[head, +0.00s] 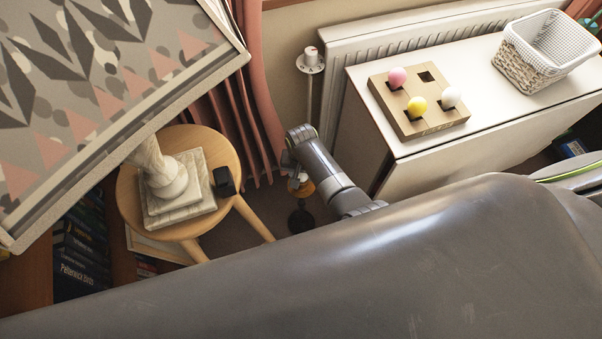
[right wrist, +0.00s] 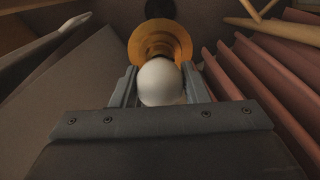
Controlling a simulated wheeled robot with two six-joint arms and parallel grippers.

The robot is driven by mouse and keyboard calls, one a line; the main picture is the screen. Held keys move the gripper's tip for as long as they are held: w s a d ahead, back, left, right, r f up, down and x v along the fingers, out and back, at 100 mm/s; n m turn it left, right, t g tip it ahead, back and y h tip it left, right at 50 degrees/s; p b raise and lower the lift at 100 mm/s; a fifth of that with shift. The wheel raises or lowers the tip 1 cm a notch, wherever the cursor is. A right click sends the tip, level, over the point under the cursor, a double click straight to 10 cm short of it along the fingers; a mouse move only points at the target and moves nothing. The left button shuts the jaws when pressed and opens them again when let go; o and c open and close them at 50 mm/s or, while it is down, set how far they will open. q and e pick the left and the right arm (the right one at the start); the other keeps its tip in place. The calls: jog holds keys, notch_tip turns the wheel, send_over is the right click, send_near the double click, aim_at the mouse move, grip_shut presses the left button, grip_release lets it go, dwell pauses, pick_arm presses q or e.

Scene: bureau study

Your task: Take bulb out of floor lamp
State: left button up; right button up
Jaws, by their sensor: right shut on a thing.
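The white bulb (right wrist: 160,82) sits between the two fingers of my right gripper (right wrist: 160,88) in the right wrist view. The gripper is shut on it. Right behind the bulb is a round gold-orange part of the floor lamp (right wrist: 160,42), with a dark part beyond it. I cannot tell whether the bulb is still seated in it. In the head view, the right gripper (head: 295,183) is small and partly hidden by its own wrist, beside the gold lamp part (head: 304,188). My left gripper is not in view.
A round wooden stool (head: 222,148) holds a stone-based lamp with a large patterned shade (head: 110,80). Right, a white cabinet (head: 490,100) carries a wooden holder (head: 408,126) with pink, yellow and white balls and one empty hole, and a white basket (head: 530,60). Pink curtains (head: 262,90) hang close by.

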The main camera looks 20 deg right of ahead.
dwell(0.3)
jog(key=shift+r+n+p, duration=0.1)
jog(key=shift+n+p, duration=0.25)
jog(key=shift+n, duration=0.45)
jog(key=shift+p, duration=0.3)
jog(key=shift+n, duration=0.3)
jog(key=shift+n+p, duration=0.35)
jog(key=shift+n, duration=0.15)
jog(key=shift+n+p, duration=0.4)
jog(key=shift+n, duration=0.4)
